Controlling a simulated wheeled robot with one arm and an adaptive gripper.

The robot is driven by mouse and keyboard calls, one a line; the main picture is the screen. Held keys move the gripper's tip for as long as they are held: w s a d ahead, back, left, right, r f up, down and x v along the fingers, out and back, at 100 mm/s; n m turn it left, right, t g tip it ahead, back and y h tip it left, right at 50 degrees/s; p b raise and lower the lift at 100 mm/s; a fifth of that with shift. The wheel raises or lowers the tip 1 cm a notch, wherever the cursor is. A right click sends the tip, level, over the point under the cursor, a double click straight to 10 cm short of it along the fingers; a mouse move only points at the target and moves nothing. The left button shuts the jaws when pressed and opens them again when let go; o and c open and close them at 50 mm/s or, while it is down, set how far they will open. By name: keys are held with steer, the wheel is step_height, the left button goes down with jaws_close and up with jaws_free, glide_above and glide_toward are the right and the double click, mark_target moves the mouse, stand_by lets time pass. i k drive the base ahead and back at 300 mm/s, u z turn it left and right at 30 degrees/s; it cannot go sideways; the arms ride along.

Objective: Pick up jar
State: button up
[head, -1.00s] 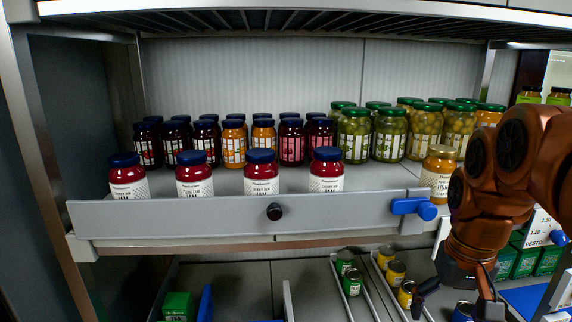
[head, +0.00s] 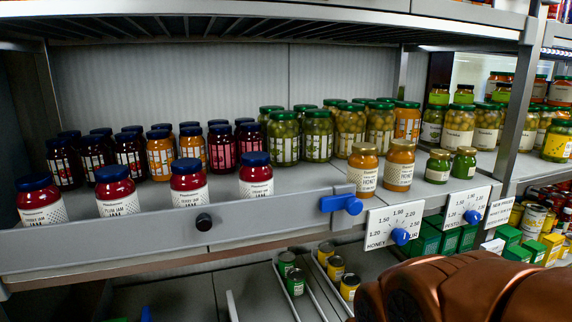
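Several red jam jars with blue lids stand in a row at the front of the shelf in the head view, such as this jam jar (head: 257,176). Two honey jars with gold lids, one honey jar (head: 363,171) and another honey jar (head: 399,167), stand right of them. Green-lidded jars (head: 318,136) and more blue-lidded jars (head: 160,155) fill the back rows. I cannot tell which jar the task names. My arm shows at the bottom right; my gripper is not in view.
A grey front rail (head: 180,229) with a blue clip (head: 340,204) and black knob runs before the jam jars. Price signs (head: 394,225) hang below the honey. Cans (head: 295,281) and green boxes (head: 424,243) sit on the lower shelf.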

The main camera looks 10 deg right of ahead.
mark_target(464, 163)
steer(key=z, duration=2.95)
steer(key=i, duration=1.15)
steer(key=u, duration=2.8)
